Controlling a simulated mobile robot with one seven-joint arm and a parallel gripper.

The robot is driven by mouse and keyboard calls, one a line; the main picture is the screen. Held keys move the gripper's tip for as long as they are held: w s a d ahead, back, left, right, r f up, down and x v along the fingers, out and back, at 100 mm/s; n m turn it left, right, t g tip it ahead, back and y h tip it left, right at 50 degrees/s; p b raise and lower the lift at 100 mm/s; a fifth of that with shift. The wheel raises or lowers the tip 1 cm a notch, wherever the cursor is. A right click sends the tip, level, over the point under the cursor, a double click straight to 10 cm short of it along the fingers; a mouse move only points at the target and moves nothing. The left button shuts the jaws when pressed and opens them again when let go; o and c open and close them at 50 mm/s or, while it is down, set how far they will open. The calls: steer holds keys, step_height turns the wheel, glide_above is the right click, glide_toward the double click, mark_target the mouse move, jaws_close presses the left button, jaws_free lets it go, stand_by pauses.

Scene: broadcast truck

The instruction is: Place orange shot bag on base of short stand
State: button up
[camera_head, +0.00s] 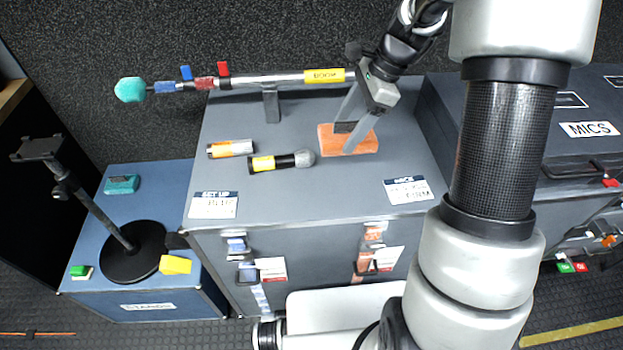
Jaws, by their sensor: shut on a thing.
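My gripper (349,140) is shut on an orange shot bag (367,143), seen over the right part of the grey case top. The fingers come down from above onto the bag; I cannot tell whether the bag touches the surface. The short stand (103,218) is at the left, on the blue case. It has a tilted dark pole with a small plate on top and a round black base (128,262). A yellow block (175,265) lies at the base's right edge, next to a dark piece.
The grey case top (300,196) holds a microphone (280,161), an orange-and-silver cylinder (231,149) and a boom pole (285,79) on a rest. The MICS case (480,110) stands right.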

steer(key=shift+w+f+b, duration=0.1)
steer(key=shift+f+b, duration=1.2)
steer(key=shift+f, duration=3.65)
steer(key=shift+f, duration=0.15)
steer(key=o, duration=1.9)
steer(key=shift+o, duration=0.2)
